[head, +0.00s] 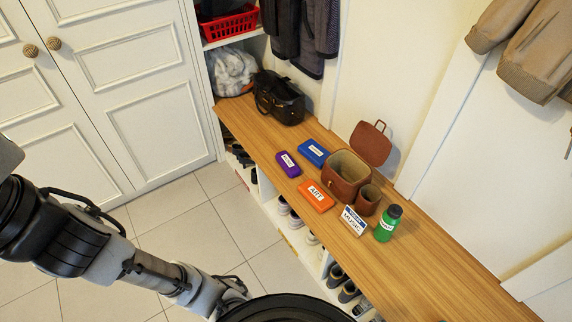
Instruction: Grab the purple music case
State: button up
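A small purple case (288,164) lies flat on the wooden bench top, near its front edge. It has a pale label too small to read. An orange case (316,195) marked ART lies in front of it to the right, and a blue case (314,152) lies behind it. A white sign (353,220) that seems to read MUSIC stands farther right. My arm reaches in from the left over the floor, apart from the bench. My gripper does not show. Nothing touches or covers the purple case.
A brown leather box (347,178) with its lid open, a brown cup (368,199) and a green bottle (388,224) stand right of the cases. A black bag (279,98) sits at the bench's far end. Shoes fill the cubbies below. Jackets hang above. The tiled floor (208,235) is clear.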

aim_at(291, 169)
jog(key=i+j+z, duration=0.1)
jog(key=i, duration=0.35)
jog(key=i+j+z, duration=0.15)
jog(key=i+j, duration=0.25)
jog(key=i+j+z, duration=0.1)
jog(key=i+j, duration=0.2)
jog(key=i, duration=0.2)
